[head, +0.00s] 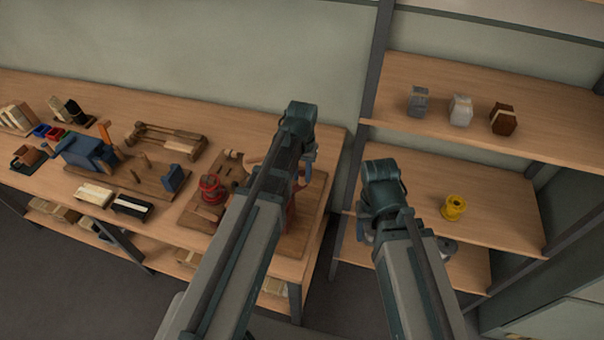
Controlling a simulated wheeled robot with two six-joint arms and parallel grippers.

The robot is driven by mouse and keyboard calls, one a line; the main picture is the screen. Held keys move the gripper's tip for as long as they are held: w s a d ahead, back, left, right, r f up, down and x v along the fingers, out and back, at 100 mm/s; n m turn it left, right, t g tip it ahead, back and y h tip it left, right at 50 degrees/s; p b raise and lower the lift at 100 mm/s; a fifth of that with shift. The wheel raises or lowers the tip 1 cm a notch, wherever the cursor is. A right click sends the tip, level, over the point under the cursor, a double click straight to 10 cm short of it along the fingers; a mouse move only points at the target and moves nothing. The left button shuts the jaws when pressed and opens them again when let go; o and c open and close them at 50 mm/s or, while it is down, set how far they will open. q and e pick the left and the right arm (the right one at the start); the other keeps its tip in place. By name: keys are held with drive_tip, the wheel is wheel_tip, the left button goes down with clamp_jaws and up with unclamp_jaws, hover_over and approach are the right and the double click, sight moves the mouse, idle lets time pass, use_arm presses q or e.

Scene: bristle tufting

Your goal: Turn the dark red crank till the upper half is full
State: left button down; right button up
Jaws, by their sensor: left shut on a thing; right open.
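A wooden board (205,222) on the right end of the workbench carries a red round part (211,187) and a dark red part (292,212). My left arm reaches over this board and covers much of it. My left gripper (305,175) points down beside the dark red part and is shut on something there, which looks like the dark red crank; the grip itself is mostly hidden. The upper half and its fill cannot be made out. My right gripper (364,232) is open and empty, right of the bench, in front of the shelves.
On the bench (235,123) to the left stand a blue machine (84,152), a wooden frame (165,140), and light (94,195) and black (132,206) blocks. The right shelves hold a yellow spool (454,207) and several small containers (461,110).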

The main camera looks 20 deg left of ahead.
use_arm(q)
drive_tip(key=shift+w, duration=0.1)
drive_tip(key=w+a+n, duration=0.1)
drive_tip(key=a+n, duration=0.9)
drive_tip(key=n, duration=0.4)
drive_tip(key=s+a+n, duration=0.5)
drive_tip(key=s+n, duration=0.3)
drive_tip(key=n, duration=0.4)
idle(0.3)
drive_tip(key=shift+s, duration=0.25)
idle(0.3)
